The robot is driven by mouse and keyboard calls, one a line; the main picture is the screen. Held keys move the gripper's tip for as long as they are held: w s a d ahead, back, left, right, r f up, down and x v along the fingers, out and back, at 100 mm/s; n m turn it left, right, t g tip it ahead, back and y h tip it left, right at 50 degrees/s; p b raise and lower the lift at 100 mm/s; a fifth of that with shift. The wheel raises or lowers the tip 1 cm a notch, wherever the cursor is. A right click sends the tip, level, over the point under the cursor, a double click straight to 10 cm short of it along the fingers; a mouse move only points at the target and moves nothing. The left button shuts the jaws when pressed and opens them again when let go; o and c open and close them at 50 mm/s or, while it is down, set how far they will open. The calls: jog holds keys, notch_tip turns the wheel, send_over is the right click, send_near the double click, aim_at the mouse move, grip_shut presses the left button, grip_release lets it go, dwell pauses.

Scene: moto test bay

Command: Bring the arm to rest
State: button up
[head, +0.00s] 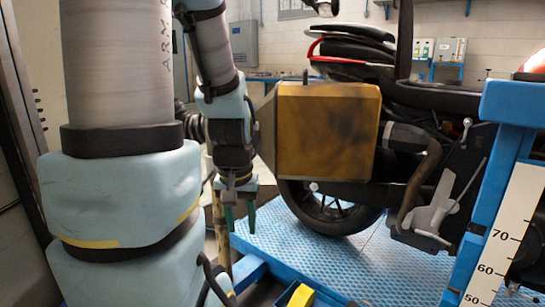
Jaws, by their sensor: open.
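My arm runs down the left side of the head view, its large links close to the camera. My gripper (239,213) hangs below the wrist with its two green fingers pointing down. The fingers stand apart and nothing shows between them. In the picture it is just left of and below a worn yellow box-shaped case (328,131) by the motorcycle. How far the gripper is from the case in depth I cannot tell.
A motorcycle with its wheel (330,208) stands on a blue perforated platform (355,265). A blue frame (505,105) with a white measuring scale (503,235) rises at the right. A yellow-and-black object (301,295) sits at the bottom. A grey cabinet (244,43) hangs behind.

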notch_tip(320, 180, up, 19)
jog(key=p, duration=2)
jog(key=shift+s, duration=0.3)
jog(key=shift+o, duration=0.3)
